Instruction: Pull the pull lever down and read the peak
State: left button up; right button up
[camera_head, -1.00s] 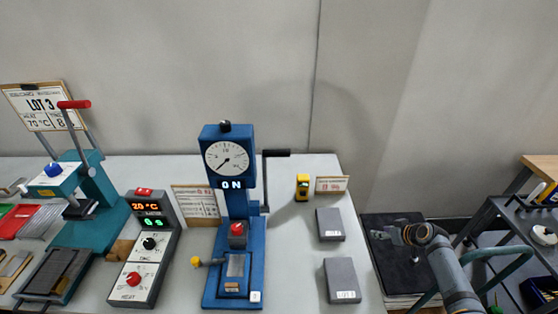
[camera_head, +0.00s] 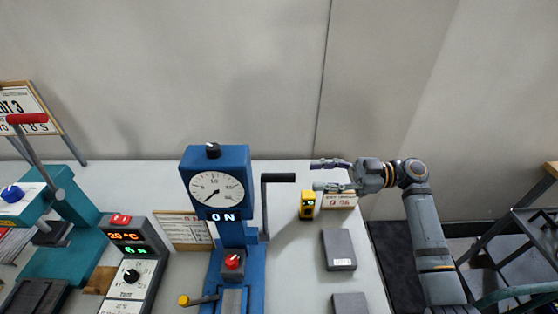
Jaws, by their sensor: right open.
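The blue pull tester (camera_head: 228,240) stands on the white table, with a round white dial (camera_head: 217,189) on its head and a lit "ON" display below it. The dial's needle points to the lower left. The pull lever (camera_head: 265,205) rises at the tester's right side, with a dark horizontal handle (camera_head: 278,178) at its top. My right gripper (camera_head: 318,175) is open and empty, to the right of the handle and apart from it, with its fingers pointing left. It is above the small yellow device (camera_head: 307,205). My left gripper is not in view.
A grey control box (camera_head: 133,265) with red and green readouts stands left of the tester. A teal press (camera_head: 55,215) with a red-handled lever (camera_head: 27,118) is at far left. Grey blocks (camera_head: 338,250) lie on the right of the table. A small sign (camera_head: 340,201) stands behind them.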

aim_at(293, 174)
jog(key=a, duration=0.1)
jog(key=s+a+r+p, duration=0.1)
jog(key=a+p, duration=0.1)
jog(key=shift+s+a+r, duration=0.2)
jog(key=shift+s, duration=0.1)
jog(key=a, duration=0.1)
jog(key=a+p, duration=0.2)
jog(key=a, duration=0.1)
jog(key=shift+w+f, duration=0.15)
jog(key=shift+w, duration=0.15)
jog(key=shift+a+f+p, duration=0.1)
jog(key=shift+a+p, duration=0.45)
jog(key=shift+a, duration=0.6)
jog(key=shift+s+a, duration=0.1)
jog(key=shift+a, duration=0.2)
jog(key=shift+a+f, duration=0.1)
jog(key=shift+f, duration=0.1)
jog(key=shift+c, duration=0.5)
jog(key=c, duration=0.7)
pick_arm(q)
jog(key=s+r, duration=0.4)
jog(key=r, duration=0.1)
pick_arm(e)
grip_shut()
